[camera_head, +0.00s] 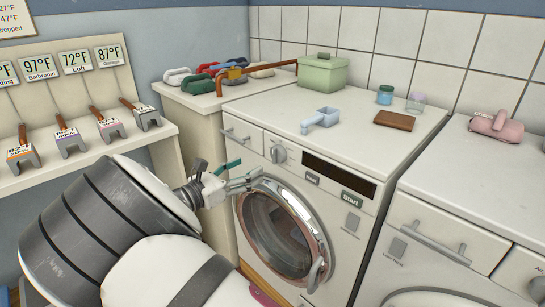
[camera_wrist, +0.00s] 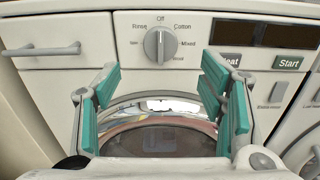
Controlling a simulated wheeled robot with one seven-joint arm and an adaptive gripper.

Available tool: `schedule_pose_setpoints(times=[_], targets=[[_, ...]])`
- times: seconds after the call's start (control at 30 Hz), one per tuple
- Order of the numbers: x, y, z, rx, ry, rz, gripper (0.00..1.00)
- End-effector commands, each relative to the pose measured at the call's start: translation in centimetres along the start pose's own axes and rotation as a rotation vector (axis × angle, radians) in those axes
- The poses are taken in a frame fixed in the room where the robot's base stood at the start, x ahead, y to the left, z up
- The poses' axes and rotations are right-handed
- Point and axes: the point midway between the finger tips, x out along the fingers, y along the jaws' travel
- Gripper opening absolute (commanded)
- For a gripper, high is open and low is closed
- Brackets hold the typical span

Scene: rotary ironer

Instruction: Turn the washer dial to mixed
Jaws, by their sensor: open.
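The washer dial (camera_head: 279,153) is a round grey knob on the front panel of the white washer (camera_head: 262,112). In the wrist view the dial (camera_wrist: 160,44) has its raised bar upright, in line with the Off label at the top. The Mixed label (camera_wrist: 189,43) is to the right of the dial, with Cotton above it and another label below. My gripper (camera_head: 243,177) is open and empty, left of and below the dial in the head view. In the wrist view its green-padded fingers (camera_wrist: 168,90) are spread apart below the dial, not touching it.
A dark display (camera_head: 338,175), a Start button (camera_head: 352,199) and the detergent drawer handle (camera_head: 236,137) share the panel. The round door (camera_head: 283,232) is shut below. A blue scoop (camera_head: 321,120), green box (camera_head: 323,74) and brown block (camera_head: 394,120) sit on top.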

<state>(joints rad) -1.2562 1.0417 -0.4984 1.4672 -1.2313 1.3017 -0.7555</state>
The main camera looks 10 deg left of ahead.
Motion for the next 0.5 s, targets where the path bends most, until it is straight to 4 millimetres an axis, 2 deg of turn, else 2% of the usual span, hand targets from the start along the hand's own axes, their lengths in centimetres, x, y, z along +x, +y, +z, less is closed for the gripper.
schedule_pose_setpoints(times=[0.03, 0.3, 0.5], targets=[[1.2, -0.1, -0.1, 0.001, 0.000, -0.005, 0.64], [6.5, -0.1, -0.1, 0.002, 0.001, -0.004, 0.64], [9.2, -0.1, -0.1, 0.002, 0.001, -0.003, 0.64]])
